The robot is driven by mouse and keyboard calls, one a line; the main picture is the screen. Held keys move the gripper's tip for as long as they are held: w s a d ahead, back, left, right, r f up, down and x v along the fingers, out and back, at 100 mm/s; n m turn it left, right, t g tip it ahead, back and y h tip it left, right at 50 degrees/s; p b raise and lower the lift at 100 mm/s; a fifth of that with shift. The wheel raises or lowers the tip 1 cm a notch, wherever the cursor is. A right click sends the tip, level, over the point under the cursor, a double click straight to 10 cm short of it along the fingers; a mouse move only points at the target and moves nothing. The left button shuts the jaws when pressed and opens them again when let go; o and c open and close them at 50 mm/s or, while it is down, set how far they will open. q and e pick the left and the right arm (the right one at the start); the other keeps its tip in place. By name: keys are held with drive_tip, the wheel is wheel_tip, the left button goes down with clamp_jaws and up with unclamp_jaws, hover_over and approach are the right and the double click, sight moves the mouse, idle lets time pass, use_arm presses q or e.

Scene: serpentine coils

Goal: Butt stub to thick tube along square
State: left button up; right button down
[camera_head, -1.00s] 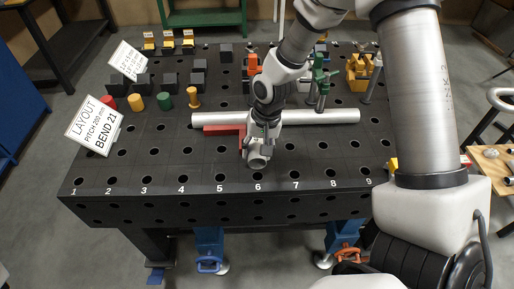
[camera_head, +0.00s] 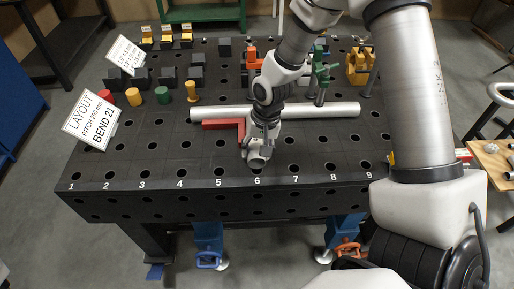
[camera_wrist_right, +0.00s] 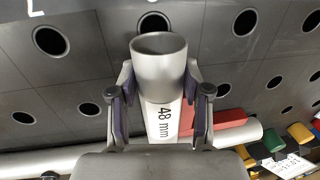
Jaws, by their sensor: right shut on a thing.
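The thick tube (camera_head: 320,109) is a long pale grey pipe lying left to right across the black table. The red square (camera_head: 222,124) lies against its near side; it also shows in the right wrist view (camera_wrist_right: 232,133). My right gripper (camera_head: 262,142) is shut on the stub (camera_head: 257,161), a short grey tube, on the near side of the thick tube. In the right wrist view the stub (camera_wrist_right: 160,70) sits between the fingers with its open end showing and a "48 mm" label below. The arm hides part of the thick tube. My left gripper is not in view.
The perforated table (camera_head: 150,165) has numbered holes along its front edge. Red, green and yellow pegs (camera_head: 162,95) and dark blocks stand at the back left. A green clamp (camera_head: 322,80) and a yellow fixture (camera_head: 360,65) stand behind the tube. The front left is clear.

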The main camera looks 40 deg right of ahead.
drive_tip(key=shift+w+d+p, duration=0.15)
drive_tip(key=shift+w+p, duration=0.15)
idle(0.7)
drive_tip(key=shift+c, duration=2.2)
unclamp_jaws()
wheel_tip(320, 180, up, 12)
drive_tip(key=s+d, duration=0.1)
drive_tip(key=shift+d, duration=0.35)
drive_tip(key=shift+f, duration=0.15)
